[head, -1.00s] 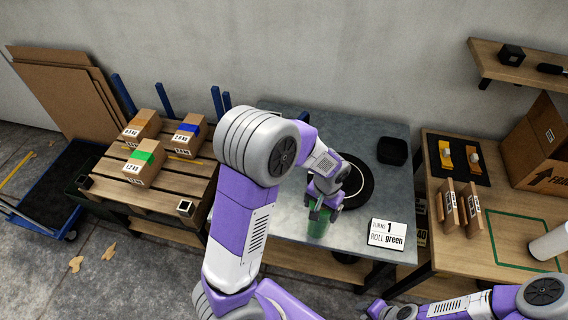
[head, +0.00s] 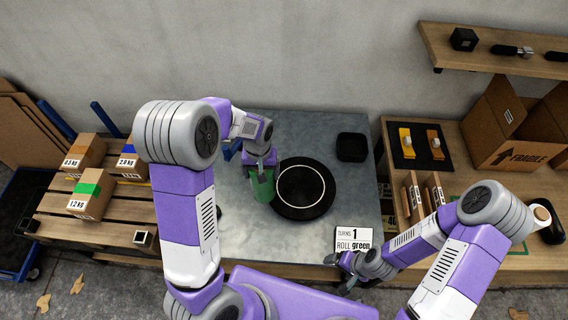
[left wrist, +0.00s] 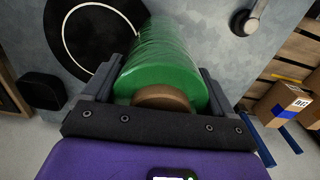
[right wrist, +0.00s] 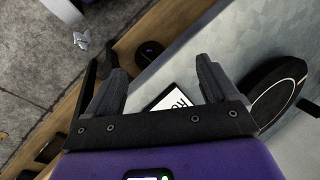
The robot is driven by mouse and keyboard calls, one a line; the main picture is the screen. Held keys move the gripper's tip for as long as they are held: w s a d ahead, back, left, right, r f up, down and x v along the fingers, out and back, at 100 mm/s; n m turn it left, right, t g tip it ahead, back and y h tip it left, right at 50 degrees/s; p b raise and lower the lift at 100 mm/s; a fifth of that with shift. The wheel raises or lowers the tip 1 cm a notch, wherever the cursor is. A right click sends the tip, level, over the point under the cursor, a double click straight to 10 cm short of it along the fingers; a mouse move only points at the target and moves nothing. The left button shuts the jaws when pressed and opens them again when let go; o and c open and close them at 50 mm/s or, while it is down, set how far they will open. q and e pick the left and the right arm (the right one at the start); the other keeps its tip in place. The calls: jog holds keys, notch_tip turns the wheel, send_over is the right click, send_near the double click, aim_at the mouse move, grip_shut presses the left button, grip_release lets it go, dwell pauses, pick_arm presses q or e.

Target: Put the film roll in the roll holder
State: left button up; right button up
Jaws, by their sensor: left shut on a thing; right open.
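The green film roll (head: 263,188) stands roughly upright over the grey metal table, left of the black turntable. My left gripper (head: 262,160) is shut on its upper end. In the left wrist view the roll (left wrist: 165,60) sits between both fingers, its brown core facing the camera. I cannot tell whether its lower end touches the table. A grey bent rod with a round end (left wrist: 250,18) shows beyond it; I cannot tell if it belongs to the roll holder, which I cannot identify elsewhere. My right gripper (right wrist: 160,88) is open and empty near the table's front edge.
The black turntable (head: 282,207) with a white ring lies on the metal table. A black tray (head: 352,147) stands behind. The card "TURNS 1 ROLL green" (head: 353,239) is at the front. A pallet with boxes (head: 90,193) is left; a wooden workbench (head: 463,170) is right.

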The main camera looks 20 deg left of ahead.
pick_arm(q)
jog(key=w+a+r+n+p, duration=0.2)
jog(key=a+r+n, duration=0.1)
jog(key=a+n, duration=0.3)
pick_arm(e)
jog(key=shift+o, duration=0.9)
jog(key=r, duration=0.1)
jog(key=s+r, duration=0.1)
jog(key=r, duration=0.1)
jog(key=shift+a+r, duration=0.1)
jog(key=shift+r, duration=0.05)
pick_arm(q)
notch_tip(320, 180, down, 10)
jog(key=a, duration=0.2)
jog(key=shift+w+r+m+b, duration=0.15)
jog(key=shift+w+m+b, duration=0.15)
jog(key=shift+m, duration=0.1)
pick_arm(e)
jog(key=shift+w+f, duration=0.15)
jog(key=shift+f, duration=0.3)
pick_arm(q)
jog(key=shift+f, duration=0.25)
jog(key=o, duration=1.7)
jog(key=shift+s, duration=0.1)
pick_arm(e)
jog(key=shift+f, duration=0.15)
pick_arm(q)
jog(key=shift+r, duration=0.1)
